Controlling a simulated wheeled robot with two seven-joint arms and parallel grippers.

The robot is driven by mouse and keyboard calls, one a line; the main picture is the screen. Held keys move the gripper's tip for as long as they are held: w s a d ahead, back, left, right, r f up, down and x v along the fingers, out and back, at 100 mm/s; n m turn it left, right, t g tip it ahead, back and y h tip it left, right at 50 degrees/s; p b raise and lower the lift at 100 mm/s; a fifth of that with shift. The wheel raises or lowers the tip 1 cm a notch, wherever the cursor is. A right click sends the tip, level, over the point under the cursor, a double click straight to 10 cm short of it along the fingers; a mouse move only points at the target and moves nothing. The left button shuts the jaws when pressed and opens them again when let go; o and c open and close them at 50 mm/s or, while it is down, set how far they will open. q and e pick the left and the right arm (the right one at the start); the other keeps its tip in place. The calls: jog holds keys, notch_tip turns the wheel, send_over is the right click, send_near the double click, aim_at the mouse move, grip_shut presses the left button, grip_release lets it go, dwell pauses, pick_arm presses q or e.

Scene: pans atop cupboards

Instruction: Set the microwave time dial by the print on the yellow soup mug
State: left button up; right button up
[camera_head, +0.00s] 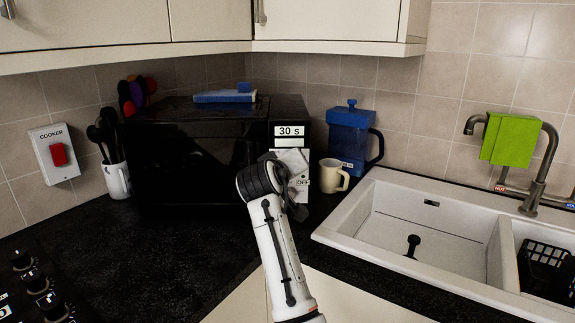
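The black microwave (190,150) stands in the corner of the worktop. Its light control panel (292,142) carries a label reading "30 s" at the top and one reading "OFF" lower down. The time dial cannot be made out, as my arm covers part of the panel. A pale cream mug (331,178) stands just right of the microwave; no print on it is legible, and no clearly yellow mug shows. My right arm reaches up from the bottom to the panel. Its gripper (297,207) is largely hidden behind the wrist, so contact and finger opening are unclear. My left gripper is out of view.
A blue jug (350,138) stands behind the mug. A white sink (385,225) is on the right, with a tap and green cloth (510,140). A utensil mug (117,180) and hob knobs (35,280) are left. Wall cupboards (340,25) overhang. The front-left worktop is clear.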

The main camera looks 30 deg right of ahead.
jog(key=shift+f, duration=0.1)
dwell(0.5)
jog(key=o, duration=1)
jog(key=shift+o, duration=0.2)
jog(key=b+v, duration=0.1)
jog(key=v, duration=0.9)
jog(key=shift+s, duration=0.25)
